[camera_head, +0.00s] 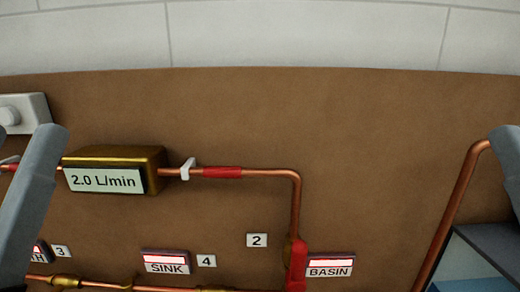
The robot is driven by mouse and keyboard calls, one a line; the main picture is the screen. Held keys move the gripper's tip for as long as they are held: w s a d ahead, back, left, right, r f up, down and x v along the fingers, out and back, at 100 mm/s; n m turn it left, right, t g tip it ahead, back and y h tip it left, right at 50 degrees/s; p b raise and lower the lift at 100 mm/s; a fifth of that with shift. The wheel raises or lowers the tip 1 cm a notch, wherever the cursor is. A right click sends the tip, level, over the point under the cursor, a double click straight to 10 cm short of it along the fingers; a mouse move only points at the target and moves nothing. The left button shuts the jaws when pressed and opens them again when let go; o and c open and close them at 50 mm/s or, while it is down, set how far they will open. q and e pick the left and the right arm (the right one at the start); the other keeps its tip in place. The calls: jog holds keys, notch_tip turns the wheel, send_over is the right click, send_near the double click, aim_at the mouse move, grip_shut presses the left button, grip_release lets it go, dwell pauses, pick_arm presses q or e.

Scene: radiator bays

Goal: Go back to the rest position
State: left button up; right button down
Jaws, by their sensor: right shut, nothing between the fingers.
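The grey part of my right gripper and arm (509,165) shows only in part, cut off by the right edge of the head view, in front of the board and beside a copper pipe. The right gripper is shut with nothing in it. A grey link of my left arm (30,200) slants up at the left edge, in front of the board. The left gripper's fingers do not show.
A brown board (360,130) carries a brass flow meter (105,180) reading 2.0 L/min, copper pipes (455,205), a red valve handle (297,265) and labels SINK (166,267) and BASIN (329,271). A dark-topped box (490,242) stands at lower right. The board's upper middle is clear.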

notch_tip(320, 180, up, 19)
jog(key=p, duration=1.9)
